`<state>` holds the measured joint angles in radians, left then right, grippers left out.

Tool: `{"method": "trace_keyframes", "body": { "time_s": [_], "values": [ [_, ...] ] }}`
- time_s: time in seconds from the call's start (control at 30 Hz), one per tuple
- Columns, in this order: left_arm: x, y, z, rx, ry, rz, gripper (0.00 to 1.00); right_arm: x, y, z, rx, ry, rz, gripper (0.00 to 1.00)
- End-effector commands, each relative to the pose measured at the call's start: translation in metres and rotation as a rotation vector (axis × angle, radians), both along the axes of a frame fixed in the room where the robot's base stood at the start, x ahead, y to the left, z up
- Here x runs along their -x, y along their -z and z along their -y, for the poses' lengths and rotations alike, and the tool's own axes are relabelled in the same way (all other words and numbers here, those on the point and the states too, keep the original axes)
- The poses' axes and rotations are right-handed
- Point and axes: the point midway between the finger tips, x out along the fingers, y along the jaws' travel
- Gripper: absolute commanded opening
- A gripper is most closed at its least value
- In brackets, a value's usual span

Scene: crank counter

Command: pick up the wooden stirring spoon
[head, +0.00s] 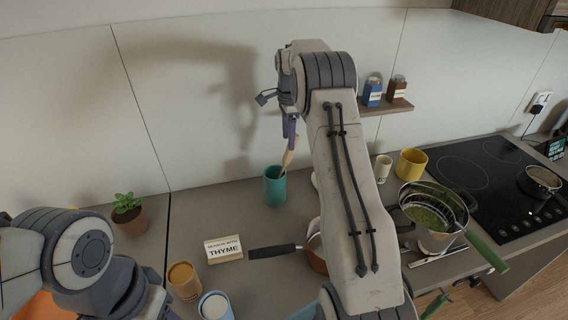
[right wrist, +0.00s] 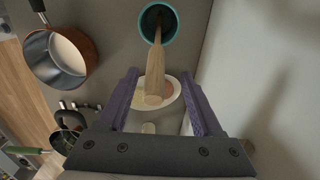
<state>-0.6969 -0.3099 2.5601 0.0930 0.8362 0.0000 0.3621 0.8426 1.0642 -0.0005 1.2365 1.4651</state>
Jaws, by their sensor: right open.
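The wooden stirring spoon (head: 289,157) stands tilted in a teal crock (head: 275,190) on the counter near the wall. Its upper part sticks out above the rim. My right gripper (head: 291,136) is open over the crock, pointing down at the spoon's upper end. In the right wrist view, the spoon (right wrist: 156,70) lies in line with the gap between the two purple fingers of the right gripper (right wrist: 160,76), with space on both sides. The crock (right wrist: 145,20) shows beyond it. Only links of my left arm show; its gripper is out of view.
A copper saucepan (right wrist: 75,82) with a black handle (head: 272,251) and a "THYME" card (head: 224,250) are in front of the crock. A potted plant (head: 129,213) is left. A yellow pot (head: 411,163) and a pot with a strainer (head: 432,208) are right, near the cooktop (head: 490,180).

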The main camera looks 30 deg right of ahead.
Motion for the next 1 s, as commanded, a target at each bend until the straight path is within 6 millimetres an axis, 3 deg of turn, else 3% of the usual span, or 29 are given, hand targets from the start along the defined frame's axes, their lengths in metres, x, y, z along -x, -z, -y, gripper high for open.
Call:
{"method": "trace_keyframes", "body": {
  "time_s": [0.27,0.5,0.77,0.8,0.97,1.0],
  "values": [
    [0.0,-0.017,0.0,0.0,0.002,0.0,0.5,0.004,0.022,-0.002,-0.002,-0.003,-0.004,0.67],
    [0.0,-0.033,0.0,0.0,0.005,0.0,0.5,0.006,0.056,-0.003,-0.001,-0.003,-0.001,0.67],
    [0.0,-0.032,0.0,0.0,0.006,0.001,0.5,0.006,0.062,-0.002,0.001,-0.003,0.002,0.67],
    [0.0,-0.032,0.0,0.0,0.006,0.001,0.5,0.006,0.062,-0.002,0.001,-0.002,0.002,0.63],
    [0.0,-0.032,0.0,0.0,0.006,0.001,0.5,0.006,0.061,-0.002,0.001,-0.002,0.002,0.02],
    [0.0,-0.032,0.0,0.0,0.006,0.001,0.5,0.006,0.061,-0.002,0.001,-0.002,0.002,0.0]
  ]
}}
